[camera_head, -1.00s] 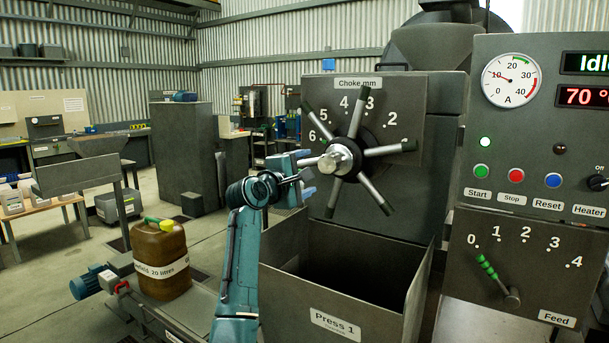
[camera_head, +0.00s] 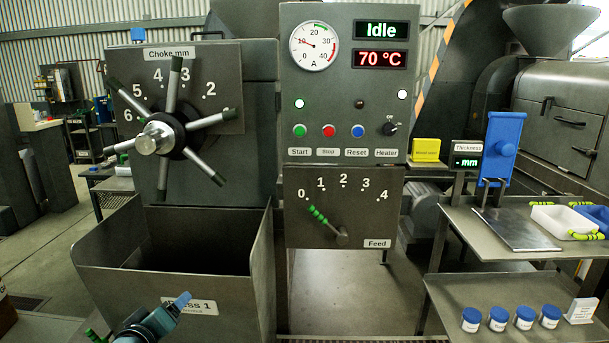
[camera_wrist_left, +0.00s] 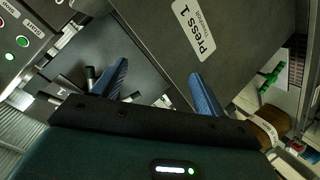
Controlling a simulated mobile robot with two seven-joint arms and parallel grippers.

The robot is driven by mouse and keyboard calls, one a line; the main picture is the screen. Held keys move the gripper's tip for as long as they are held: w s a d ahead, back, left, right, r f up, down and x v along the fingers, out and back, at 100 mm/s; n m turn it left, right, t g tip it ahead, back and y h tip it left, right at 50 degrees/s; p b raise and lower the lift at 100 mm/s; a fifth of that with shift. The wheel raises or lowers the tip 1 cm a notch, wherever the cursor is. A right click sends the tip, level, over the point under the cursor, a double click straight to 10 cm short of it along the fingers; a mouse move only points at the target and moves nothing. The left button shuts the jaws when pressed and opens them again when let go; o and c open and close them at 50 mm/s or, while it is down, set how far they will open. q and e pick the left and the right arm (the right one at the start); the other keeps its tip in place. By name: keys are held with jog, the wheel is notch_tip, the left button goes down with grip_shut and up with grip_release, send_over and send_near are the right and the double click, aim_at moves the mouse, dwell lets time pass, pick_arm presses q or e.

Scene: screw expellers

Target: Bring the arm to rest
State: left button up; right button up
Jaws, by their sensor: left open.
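My left gripper (camera_head: 180,302) is low in the head view, in front of the Press 1 bin (camera_head: 190,240), and partly covers its label. In the left wrist view the two blue fingers of my left gripper (camera_wrist_left: 160,84) are spread apart with nothing between them. The choke handwheel (camera_head: 158,138), with several spokes around a metal hub, stands on the press front above the bin. The gripper is well below the wheel and apart from it. My right gripper is in neither view.
The control panel (camera_head: 345,100) reads Idle and 70 °C. The feed lever (camera_head: 325,222) points toward 0. At right a shelf stand (camera_head: 500,290) holds several blue-lidded jars (camera_head: 498,319), a blue thickness gauge (camera_head: 500,145) and a white tray (camera_head: 555,225). Floor below the feed panel is clear.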

pick_arm(q)
jog(key=s+d+f+m+g+h, duration=0.1)
jog(key=s+d+f+m, duration=0.2)
jog(key=s, duration=0.6)
jog(key=s+d+f+m+g+h, duration=0.1)
jog(key=s+d+f+m, duration=0.3)
jog(key=s, duration=0.5)
jog(key=s+d+f+m+g+h, duration=0.1)
jog(key=s+d+f+m, duration=0.3)
jog(key=s+d+f, duration=0.3)
jog(key=shift+s+d+f+g, duration=0.25)
jog(key=shift+s+f, duration=0.4)
jog(key=shift+s, duration=0.6)
